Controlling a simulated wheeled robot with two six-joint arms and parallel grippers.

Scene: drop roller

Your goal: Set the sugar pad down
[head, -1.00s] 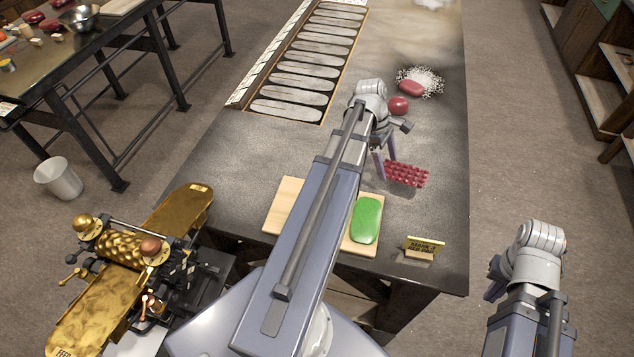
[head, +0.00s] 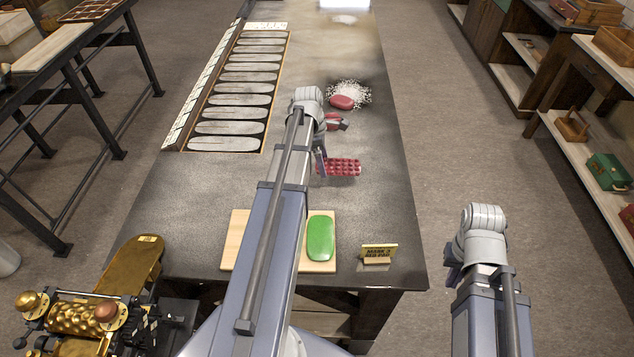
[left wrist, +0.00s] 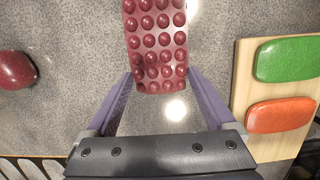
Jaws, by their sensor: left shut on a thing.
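The sugar pad (head: 343,167), a red sheet covered in rows of round bumps, is at my left gripper (head: 321,166), over the grey stone table. In the left wrist view the pad (left wrist: 157,38) stretches away from between the purple fingertips of the left gripper (left wrist: 159,78), which are shut on its near end. I cannot tell whether the pad touches the table. My right gripper (head: 453,262) is off to the right of the table, beyond its edge; its fingers are mostly hidden.
A wooden board (head: 240,225) holds a green pad (head: 320,237) and an orange pad (left wrist: 280,115). A sign (head: 378,253) stands beside it. A red pad (head: 342,102) lies on white grains. Another red pad (head: 333,117) sits behind my left wrist. A slotted tray (head: 238,98) lies left.

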